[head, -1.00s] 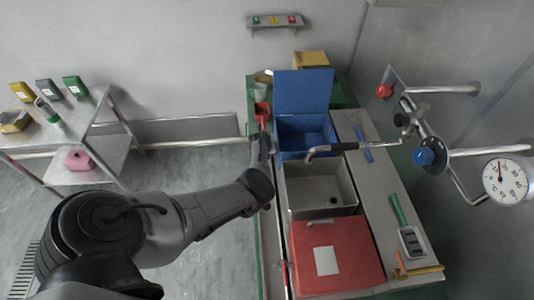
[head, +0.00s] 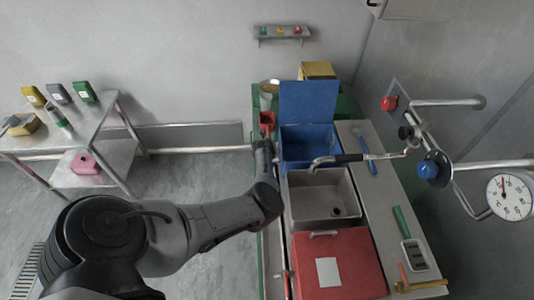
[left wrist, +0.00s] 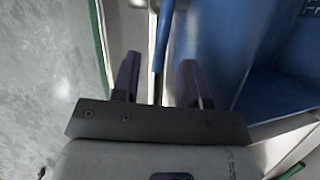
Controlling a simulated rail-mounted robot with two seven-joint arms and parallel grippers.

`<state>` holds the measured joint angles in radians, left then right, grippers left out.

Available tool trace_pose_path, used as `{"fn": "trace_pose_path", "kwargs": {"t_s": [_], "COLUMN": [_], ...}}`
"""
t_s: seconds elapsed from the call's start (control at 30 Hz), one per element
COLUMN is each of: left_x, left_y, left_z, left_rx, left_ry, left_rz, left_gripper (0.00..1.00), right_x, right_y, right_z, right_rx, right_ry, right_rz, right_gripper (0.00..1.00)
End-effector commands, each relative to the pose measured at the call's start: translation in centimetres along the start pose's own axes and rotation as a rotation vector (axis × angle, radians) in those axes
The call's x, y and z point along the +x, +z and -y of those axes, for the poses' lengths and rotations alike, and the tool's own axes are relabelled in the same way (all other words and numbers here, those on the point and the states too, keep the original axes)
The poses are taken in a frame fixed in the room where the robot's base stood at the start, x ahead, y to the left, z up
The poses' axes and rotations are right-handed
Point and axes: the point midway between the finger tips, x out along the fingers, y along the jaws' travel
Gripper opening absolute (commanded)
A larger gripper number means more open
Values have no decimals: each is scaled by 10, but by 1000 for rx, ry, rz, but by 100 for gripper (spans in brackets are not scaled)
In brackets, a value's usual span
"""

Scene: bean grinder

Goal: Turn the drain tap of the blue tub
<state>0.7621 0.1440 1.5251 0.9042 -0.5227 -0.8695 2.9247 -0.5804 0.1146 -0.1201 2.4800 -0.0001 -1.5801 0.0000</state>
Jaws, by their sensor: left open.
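The blue tub (head: 308,143) stands at the back of the bench with its blue lid (head: 308,101) raised. In the left wrist view its blue wall (left wrist: 225,45) fills the right side. A thin blue lever (left wrist: 161,45), apparently the drain tap handle, hangs from a pale fitting at the top of that view. My left gripper (head: 262,149) is at the tub's left side. In the left wrist view its two dark fingers (left wrist: 158,75) are open, with the lever between them and gaps on both sides. My right gripper is not in view.
A grey sink (head: 315,207) and a red lidded tub (head: 362,265) stand nearer on the bench. A swing spout (head: 350,158) reaches over the sink. A red scoop (head: 267,118) is close behind my gripper. Wall pipes and a gauge (head: 510,197) are at right.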

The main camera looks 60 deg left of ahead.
Motion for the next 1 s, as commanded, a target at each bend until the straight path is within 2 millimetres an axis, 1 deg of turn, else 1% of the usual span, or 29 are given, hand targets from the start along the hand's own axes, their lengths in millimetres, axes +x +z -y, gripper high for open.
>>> {"fn": "trace_pose_path", "kwargs": {"t_s": [0.03, 0.3, 0.6, 0.8, 1.0], "left_x": [-11, -54, -95, -110, -115], "left_y": [0, 0, 0, 0, 0], "left_z": [2, 1, 1, 0, 0], "left_rx": [-1, -2, -1, 0, 1], "left_ry": [-1, 0, -1, -1, -1], "left_rz": [1, 2, 2, 0, 0], "left_gripper": [40, 40, 40, 40, 40], "right_x": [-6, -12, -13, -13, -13], "right_y": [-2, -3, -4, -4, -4], "right_z": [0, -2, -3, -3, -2], "right_rx": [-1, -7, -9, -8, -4], "right_ry": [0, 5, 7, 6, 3], "right_rz": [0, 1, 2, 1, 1], "right_gripper": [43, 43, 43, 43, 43]}}
